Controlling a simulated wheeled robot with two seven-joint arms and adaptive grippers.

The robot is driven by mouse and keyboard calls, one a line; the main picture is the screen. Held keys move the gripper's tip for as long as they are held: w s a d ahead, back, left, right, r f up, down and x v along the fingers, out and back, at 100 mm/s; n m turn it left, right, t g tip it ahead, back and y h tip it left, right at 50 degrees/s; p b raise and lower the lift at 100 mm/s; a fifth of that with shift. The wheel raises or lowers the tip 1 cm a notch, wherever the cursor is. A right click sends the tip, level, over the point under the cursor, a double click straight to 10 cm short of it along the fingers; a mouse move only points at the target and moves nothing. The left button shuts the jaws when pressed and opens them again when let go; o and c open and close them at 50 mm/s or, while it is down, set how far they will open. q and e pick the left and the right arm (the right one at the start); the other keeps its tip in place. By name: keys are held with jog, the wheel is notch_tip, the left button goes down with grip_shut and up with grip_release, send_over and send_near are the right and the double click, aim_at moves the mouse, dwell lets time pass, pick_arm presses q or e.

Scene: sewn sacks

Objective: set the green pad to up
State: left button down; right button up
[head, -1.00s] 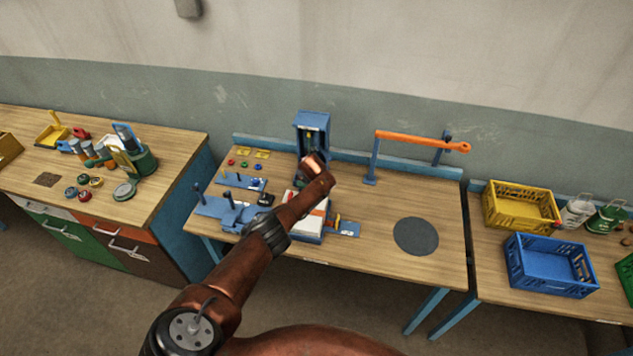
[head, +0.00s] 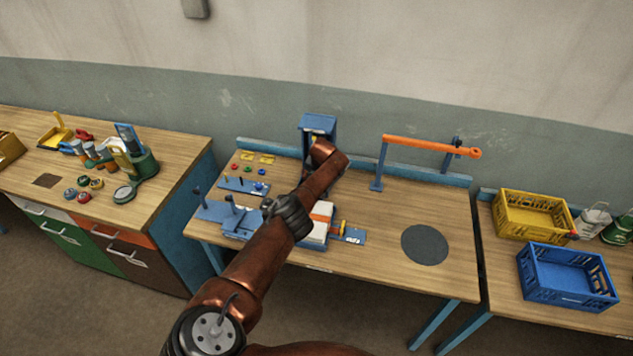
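A small green pad (head: 248,170) sits on the table at the back left, between a red pad (head: 234,167) and a blue pad (head: 262,172). It is too small to tell whether it is up or down. My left arm reaches across the middle table, with its wrist in front of the blue upright housing. My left gripper (head: 309,166) is mostly hidden by the wrist, to the right of the green pad and apart from it. Its fingers cannot be made out. My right gripper is not in view.
The blue upright housing (head: 319,123) stands behind my wrist. An orange bar (head: 430,146) on blue posts stands at the back right. A white and orange block (head: 318,224) and a blue fixture (head: 236,222) are near the front. Table around the dark disc (head: 425,245) is clear.

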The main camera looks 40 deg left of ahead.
pick_arm(q)
jog(key=c, duration=1.7)
grip_release()
jog(key=shift+f, duration=0.1)
jog(key=shift+c, duration=0.2)
jog(key=shift+d+r, duration=0.3)
jog(key=shift+r, duration=0.25)
jog(key=v, duration=1)
jog(key=shift+s+r, duration=0.2)
jog(key=shift+r, duration=0.2)
